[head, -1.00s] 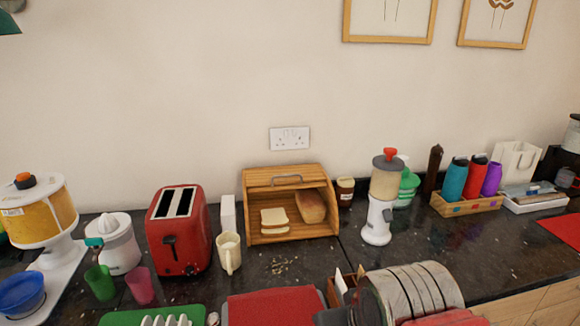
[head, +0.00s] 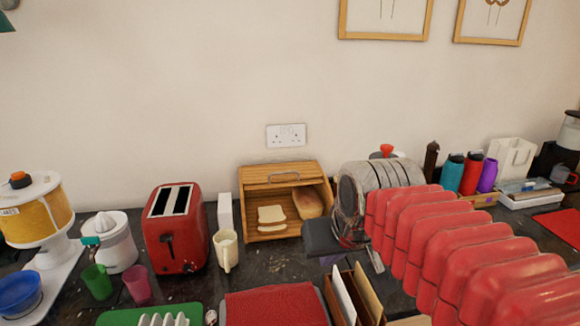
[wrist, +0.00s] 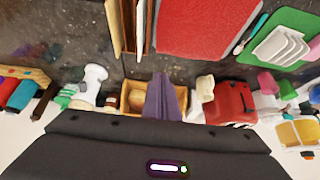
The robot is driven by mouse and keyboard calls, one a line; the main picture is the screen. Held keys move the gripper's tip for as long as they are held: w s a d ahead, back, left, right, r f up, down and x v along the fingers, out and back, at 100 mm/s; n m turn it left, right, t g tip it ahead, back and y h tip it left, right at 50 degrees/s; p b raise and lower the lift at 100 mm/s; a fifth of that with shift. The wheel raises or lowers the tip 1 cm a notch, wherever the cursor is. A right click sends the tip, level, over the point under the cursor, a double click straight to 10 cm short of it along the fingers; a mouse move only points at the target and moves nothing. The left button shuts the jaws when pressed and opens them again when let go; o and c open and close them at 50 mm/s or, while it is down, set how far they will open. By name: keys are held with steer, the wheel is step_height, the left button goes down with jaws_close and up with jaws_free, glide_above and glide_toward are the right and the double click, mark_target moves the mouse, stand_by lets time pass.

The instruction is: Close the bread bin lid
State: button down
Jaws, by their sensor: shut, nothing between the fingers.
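The wooden bread bin (head: 243,212) stands against the wall in the head view, with its front open. Its slatted lid (head: 262,172) is raised, with a grey handle (head: 284,177) near the lid's front edge. Bread slices (head: 271,219) and a brown loaf (head: 308,203) lie inside. My gripper (head: 330,261) is at the bin's front right, nearer the camera; its fingers are small and partly hidden there. In the wrist view, the purple fingers (wrist: 163,98) are together and empty, and cover part of the bin (wrist: 127,97). I see no contact with the lid.
A red toaster (head: 173,229), a cream mug (head: 226,249) and a white carton (head: 225,211) stand left of the bin. A letter holder (head: 352,296) and a red mat (head: 275,305) lie in front. My arm hides much of the counter right of the bin.

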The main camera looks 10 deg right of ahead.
steer(key=w+r, duration=0.5)
steer(key=w, duration=0.5)
steer(key=t, duration=0.2)
glide_above(282, 184)
steer(key=s+d, duration=0.2)
steer(key=d, duration=0.1)
steer(key=shift+d+f, duration=0.2)
steer(key=shift+f, duration=0.15)
steer(key=shift+x, duration=5)
steer(key=shift+s+f, duration=0.35)
steer(key=shift+s, duration=0.5)
steer(key=shift+s+f, duration=0.35)
steer(key=shift+s, duration=0.55)
steer(key=shift+a, duration=0.15)
